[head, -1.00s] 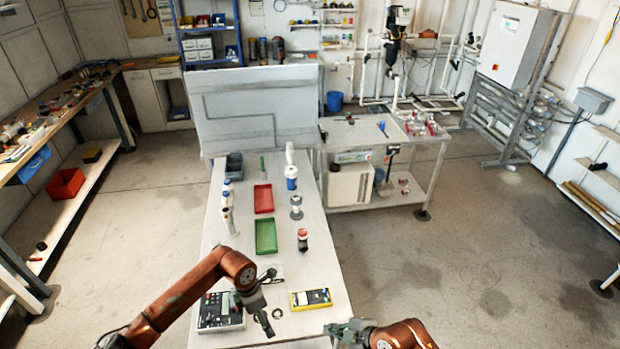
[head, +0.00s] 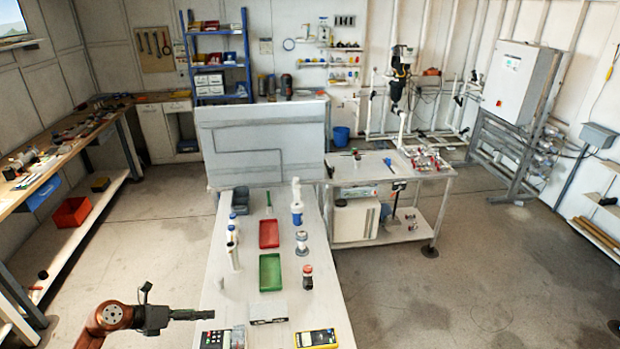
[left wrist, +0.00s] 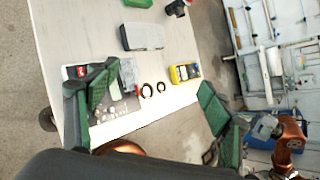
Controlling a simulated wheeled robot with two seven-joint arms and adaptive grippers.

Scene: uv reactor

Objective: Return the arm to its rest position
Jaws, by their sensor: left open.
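My left arm (head: 105,318), copper coloured, comes in at the bottom left of the head view. Its gripper (head: 190,314) points right, near the left edge of the long white table (head: 215,283), and is seen edge-on. In the left wrist view the green fingers of my left gripper (left wrist: 158,80) are spread wide with nothing between them. My right arm (left wrist: 289,135) shows at the right edge of the left wrist view, partly behind a green finger; its jaws cannot be made out. It is out of the head view.
The table's near end holds a dark control unit (head: 215,339), a grey case (head: 268,313) and a yellow meter (head: 316,339). Green (head: 270,272) and red (head: 268,234) trays and bottles stand farther back. A workbench (head: 62,150) lines the left; open floor lies between.

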